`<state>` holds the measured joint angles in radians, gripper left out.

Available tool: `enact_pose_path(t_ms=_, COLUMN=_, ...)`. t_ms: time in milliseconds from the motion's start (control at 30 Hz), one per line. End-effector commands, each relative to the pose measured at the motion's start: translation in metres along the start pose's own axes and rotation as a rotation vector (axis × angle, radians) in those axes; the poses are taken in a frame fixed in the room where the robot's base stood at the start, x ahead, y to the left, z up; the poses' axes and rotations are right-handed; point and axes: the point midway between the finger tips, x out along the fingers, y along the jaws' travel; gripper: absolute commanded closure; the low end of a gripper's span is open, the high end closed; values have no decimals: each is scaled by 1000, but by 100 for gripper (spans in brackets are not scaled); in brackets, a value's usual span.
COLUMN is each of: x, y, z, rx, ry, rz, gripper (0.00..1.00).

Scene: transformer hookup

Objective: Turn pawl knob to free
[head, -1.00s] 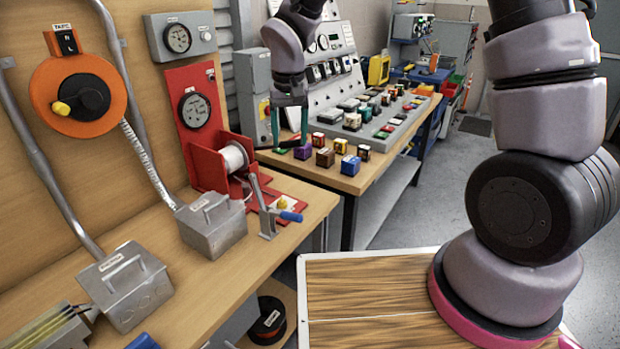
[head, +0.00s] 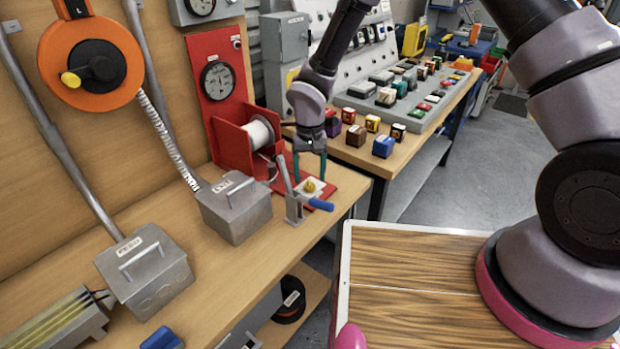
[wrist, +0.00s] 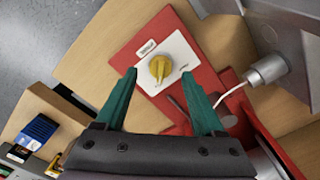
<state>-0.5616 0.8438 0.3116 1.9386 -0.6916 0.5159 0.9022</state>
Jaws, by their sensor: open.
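The yellow pawl knob (head: 310,186) sits on a white labelled plate on the red base of the winch stand. In the wrist view the knob (wrist: 160,67) shows on its white plate (wrist: 177,52), just beyond and between the two teal fingertips. My gripper (head: 309,166) is open, pointing down above the knob; in the wrist view its fingers (wrist: 172,70) are spread with nothing between them. I cannot tell the exact height left between fingertips and knob. The lettering on the plate is too small to read.
The red stand with a white spool (head: 259,133) is left of my gripper. A grey metal box (head: 238,210) is farther left. Small coloured blocks (head: 383,145) lie on the other table.

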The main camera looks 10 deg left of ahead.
Motion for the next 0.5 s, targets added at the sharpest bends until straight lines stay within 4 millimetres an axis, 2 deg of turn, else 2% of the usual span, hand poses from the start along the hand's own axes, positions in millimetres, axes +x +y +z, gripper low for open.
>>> enact_pose_path(t_ms=200, x=17, y=0, z=0, rx=0, ry=0, rz=0, gripper=29)
enact_pose_path(t_ms=467, x=18, y=0, z=0, rx=1, ry=1, rz=0, gripper=29)
enact_pose_path(t_ms=500, x=18, y=0, z=0, rx=1, ry=1, rz=0, gripper=37)
